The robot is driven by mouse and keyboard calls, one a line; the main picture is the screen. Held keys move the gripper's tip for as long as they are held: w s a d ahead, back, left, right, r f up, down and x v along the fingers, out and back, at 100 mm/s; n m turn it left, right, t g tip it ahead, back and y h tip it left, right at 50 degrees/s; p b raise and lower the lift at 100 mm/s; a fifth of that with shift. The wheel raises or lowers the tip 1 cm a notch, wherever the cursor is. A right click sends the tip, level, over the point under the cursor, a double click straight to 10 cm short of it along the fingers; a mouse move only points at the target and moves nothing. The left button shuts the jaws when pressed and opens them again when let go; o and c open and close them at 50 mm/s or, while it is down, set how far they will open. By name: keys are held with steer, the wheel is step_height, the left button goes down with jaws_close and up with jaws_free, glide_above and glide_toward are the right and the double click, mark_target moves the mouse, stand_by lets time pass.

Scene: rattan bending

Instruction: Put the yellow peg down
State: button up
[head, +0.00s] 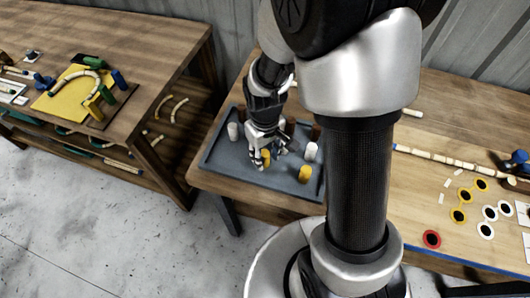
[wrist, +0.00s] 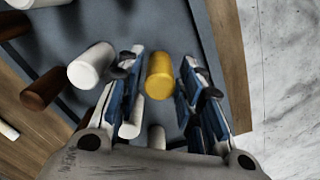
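A yellow peg (head: 265,157) stands upright at my gripper (head: 266,151) in the head view, low over the grey tray (head: 228,170). In the wrist view a yellow peg (wrist: 160,76) is between the two fingers of my gripper (wrist: 163,72), with a narrow gap showing on each side. The fingers look open and not pressed on it. Its foot is hard to see, but it appears to stand on the tray (wrist: 205,70). A second yellow peg (head: 305,173) stands in the tray's front right part.
White pegs (head: 233,131) (head: 311,150) stand in the tray near my gripper. A white peg (wrist: 92,64) and a brown peg (wrist: 52,88) stand left of the fingers in the wrist view. Rings and rods lie on the table (head: 425,195) at right.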

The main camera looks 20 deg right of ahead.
steer(key=shift+o, duration=0.6)
steer(key=shift+r, duration=0.15)
step_height(320, 180, up, 12)
steer(key=p, duration=0.5)
step_height(320, 180, up, 9)
steer(key=m+t, duration=0.1)
steer(key=t, duration=0.1)
glide_above(265, 153)
steer(key=s, duration=0.4)
steer(key=s+r+m+t, duration=0.2)
steer(key=s+r, duration=0.4)
steer(key=s, duration=0.4)
steer(key=shift+d+r+t, duration=0.3)
steer(key=shift+d, duration=0.15)
steer(key=shift+c, duration=0.5)
